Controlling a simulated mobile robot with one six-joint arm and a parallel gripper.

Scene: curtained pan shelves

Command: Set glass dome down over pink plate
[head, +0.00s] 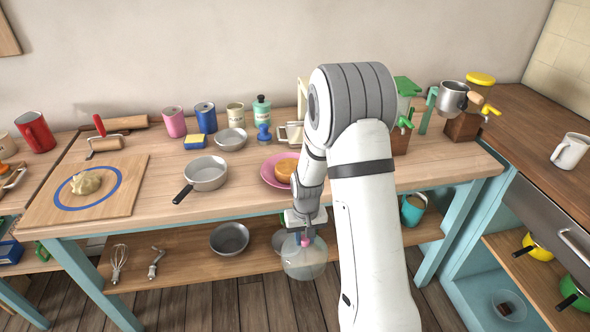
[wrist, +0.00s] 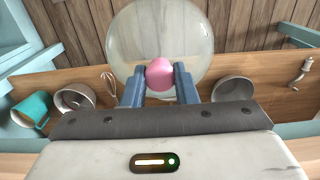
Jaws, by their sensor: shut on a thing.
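The pink plate (head: 268,174) lies on the wooden tabletop with a round golden cake (head: 286,169) on it; my arm hides its right part. The clear glass dome (head: 303,262) hangs in front of the table's front edge, below tabletop height. My gripper (head: 305,238) is shut on the dome's pink knob. In the wrist view my gripper (wrist: 160,82) has a blue finger on each side of the pink knob (wrist: 160,72), and the clear dome (wrist: 160,30) spreads out beyond it. The plate is not in the wrist view.
A grey saucepan (head: 206,173) stands left of the plate, and a small metal bowl (head: 231,139) and blue-knobbed item (head: 264,134) stand behind. The lower shelf (head: 185,262) holds a whisk (head: 118,262) and a metal bowl (head: 230,238). Bare tabletop shows between saucepan and plate.

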